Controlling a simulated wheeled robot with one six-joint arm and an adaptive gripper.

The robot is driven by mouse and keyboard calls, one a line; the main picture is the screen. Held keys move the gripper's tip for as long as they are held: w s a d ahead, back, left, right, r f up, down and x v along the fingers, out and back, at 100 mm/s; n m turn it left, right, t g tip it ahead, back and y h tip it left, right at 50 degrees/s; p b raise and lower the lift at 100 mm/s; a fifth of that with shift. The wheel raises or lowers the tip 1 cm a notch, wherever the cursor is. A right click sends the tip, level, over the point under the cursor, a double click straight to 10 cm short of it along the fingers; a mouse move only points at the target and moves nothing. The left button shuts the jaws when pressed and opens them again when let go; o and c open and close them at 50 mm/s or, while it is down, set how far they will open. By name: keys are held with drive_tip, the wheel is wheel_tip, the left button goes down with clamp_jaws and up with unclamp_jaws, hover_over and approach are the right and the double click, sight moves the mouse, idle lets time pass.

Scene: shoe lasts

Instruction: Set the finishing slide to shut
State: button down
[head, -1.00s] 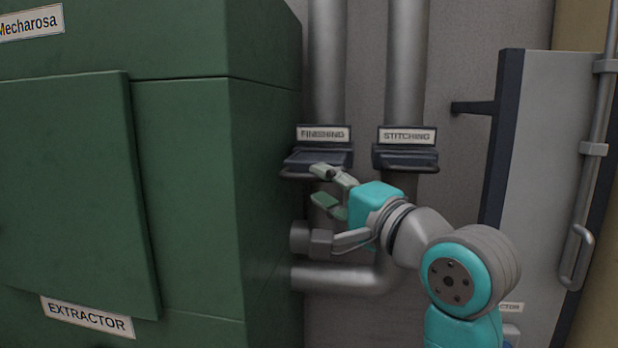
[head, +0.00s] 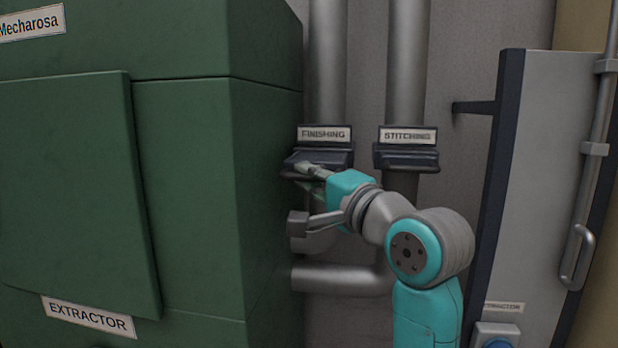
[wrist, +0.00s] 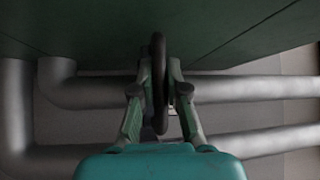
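The finishing slide (head: 322,158) is a dark gate on the left grey pipe, under a plate marked FINISHING (head: 324,134). Its dark handle loop sticks out at the front, partly hidden by my gripper (head: 302,176) in the head view. In the wrist view the handle (wrist: 158,85) runs between the two fingertips of my gripper (wrist: 160,76). The fingers are drawn in close on both sides of it and appear to touch it. How far the slide is pushed in cannot be told.
A second slide, marked STITCHING (head: 407,135), is on the right pipe. The green extractor cabinet (head: 190,190) stands close on the left. A horizontal pipe (head: 335,280) runs below my gripper. A grey panel with a handle (head: 535,170) is on the right.

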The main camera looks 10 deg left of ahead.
drive_tip(key=shift+w, duration=0.1)
drive_tip(key=w, duration=0.9)
drive_tip(key=shift+d, duration=0.2)
drive_tip(key=c, duration=1.2)
unclamp_jaws()
drive_tip(key=shift+w, duration=0.2)
drive_tip(key=shift+s, duration=0.1)
drive_tip(key=v, duration=1.2)
